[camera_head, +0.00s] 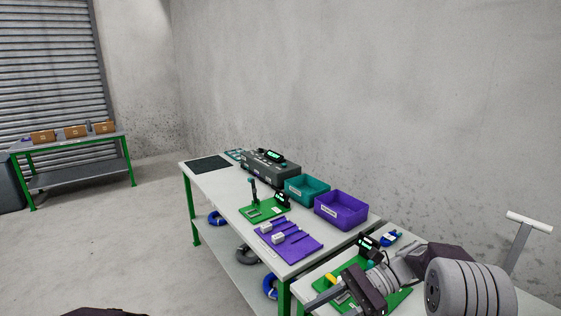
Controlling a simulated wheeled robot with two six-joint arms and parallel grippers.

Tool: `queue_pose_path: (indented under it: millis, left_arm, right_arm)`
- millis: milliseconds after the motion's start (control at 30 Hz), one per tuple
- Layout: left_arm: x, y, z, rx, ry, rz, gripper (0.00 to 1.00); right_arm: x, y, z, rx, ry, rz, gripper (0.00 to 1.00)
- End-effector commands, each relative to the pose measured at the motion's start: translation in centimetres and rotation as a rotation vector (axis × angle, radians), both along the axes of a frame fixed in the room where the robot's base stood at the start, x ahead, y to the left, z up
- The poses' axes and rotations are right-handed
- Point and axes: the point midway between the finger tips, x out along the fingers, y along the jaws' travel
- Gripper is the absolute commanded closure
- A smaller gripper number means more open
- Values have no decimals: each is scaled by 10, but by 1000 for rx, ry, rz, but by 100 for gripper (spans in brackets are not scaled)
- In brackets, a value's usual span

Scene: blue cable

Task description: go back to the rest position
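My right gripper (330,302) comes in from the lower right, over the near end of the right table. Its fingers point left, look spread apart and hold nothing I can see. A green board (404,296) with a small yellow part lies beneath it, partly hidden by my arm. My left gripper is not in view. A blue coiled cable (270,286) lies on the lower shelf of the long table, with another blue coil (215,217) farther back. A small blue item (392,238) lies on the right table.
The long table (215,177) holds a purple bin (341,209), a teal bin (307,189), a grey device (270,167), a green fixture (264,209) and a purple tray (288,246). A green-legged table (70,142) with boxes stands far left. The floor between is clear.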

Motion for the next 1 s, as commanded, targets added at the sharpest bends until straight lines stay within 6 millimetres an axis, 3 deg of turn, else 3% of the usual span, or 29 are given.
queue_pose_path:
  millis: [33,133,200,300,433,567,633,667,700,800,1000]
  left_arm:
    - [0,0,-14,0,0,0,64]
    - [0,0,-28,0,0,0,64]
    - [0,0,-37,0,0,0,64]
    - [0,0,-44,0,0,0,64]
    - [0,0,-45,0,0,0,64]
    - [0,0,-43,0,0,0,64]
    - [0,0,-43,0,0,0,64]
    - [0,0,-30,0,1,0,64]
    - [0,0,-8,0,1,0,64]
    - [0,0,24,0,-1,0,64]
    - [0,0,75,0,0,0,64]
  right_arm:
    - [-19,13,-17,-73,-34,53,59]
    - [-63,25,-53,-262,-151,179,59]
    - [-94,18,-85,-405,-268,286,59]
    - [-124,-7,-125,-582,-458,448,59]
    - [-139,-50,-161,-748,-692,653,59]
    - [-134,-82,-187,-836,-888,843,59]
    - [-105,-89,-187,-880,-1047,916,59]
    - [-100,-89,-174,-879,-1078,934,59]
    - [-102,-89,-152,-877,-1067,929,59]
    - [-102,-89,-120,-877,-1064,926,59]
    - [-102,-89,-69,-877,-1062,922,59]
